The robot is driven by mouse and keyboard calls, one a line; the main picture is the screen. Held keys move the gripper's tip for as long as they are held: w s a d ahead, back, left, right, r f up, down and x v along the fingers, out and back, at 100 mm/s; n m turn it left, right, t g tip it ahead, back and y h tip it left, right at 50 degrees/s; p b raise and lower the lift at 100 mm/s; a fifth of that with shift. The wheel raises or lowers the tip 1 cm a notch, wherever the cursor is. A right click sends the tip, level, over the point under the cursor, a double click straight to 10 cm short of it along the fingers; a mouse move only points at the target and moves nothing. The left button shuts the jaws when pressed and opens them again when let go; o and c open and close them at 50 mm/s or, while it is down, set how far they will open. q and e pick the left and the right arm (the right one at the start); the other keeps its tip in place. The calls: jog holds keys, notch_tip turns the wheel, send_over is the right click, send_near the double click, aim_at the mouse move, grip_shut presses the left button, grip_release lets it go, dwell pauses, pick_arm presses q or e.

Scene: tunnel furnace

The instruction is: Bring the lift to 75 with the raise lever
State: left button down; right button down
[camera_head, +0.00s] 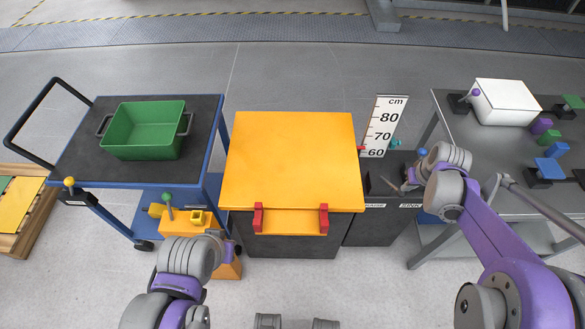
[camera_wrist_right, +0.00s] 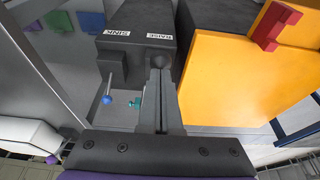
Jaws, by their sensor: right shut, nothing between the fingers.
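The lift has a yellow top (camera_head: 290,160). A scale (camera_head: 383,126) behind it shows 60, 70 and 80, and a red pointer (camera_head: 361,148) sits a little above 60. The black control box (camera_wrist_right: 137,55) carries the labels RAISE and SINK. A blue knob (camera_wrist_right: 107,99) stands on the SINK side. A teal knob (camera_wrist_right: 135,103) shows beside my fingers; I cannot tell its lever for sure. My right gripper (camera_wrist_right: 160,68) is shut and empty over the RAISE side, hiding part of it; contact is unclear. My left arm is low in the head view; its fingers are hidden.
A blue cart with a dark top (camera_head: 75,155) holds a green bin (camera_head: 145,145) at left. An orange unit with a green knob (camera_head: 168,199) stands before it. A grey table (camera_head: 460,140) at right holds a white box (camera_head: 507,100) and colored blocks.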

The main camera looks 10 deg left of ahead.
jog(key=shift+f, duration=0.1)
dwell(0.3)
jog(key=shift+f+b, duration=0.35)
jog(key=shift+s+d+f+b, duration=0.1)
jog(key=shift+s+f+b, duration=1.1)
jog(key=shift+f, duration=0.35)
jog(key=shift+s+f+b, duration=0.5)
jog(key=shift+f+b, duration=0.15)
jog(key=shift+f, duration=0.25)
jog(key=shift+s+f+b, duration=0.5)
jog(key=shift+f+b, duration=0.15)
jog(key=shift+f, duration=0.35)
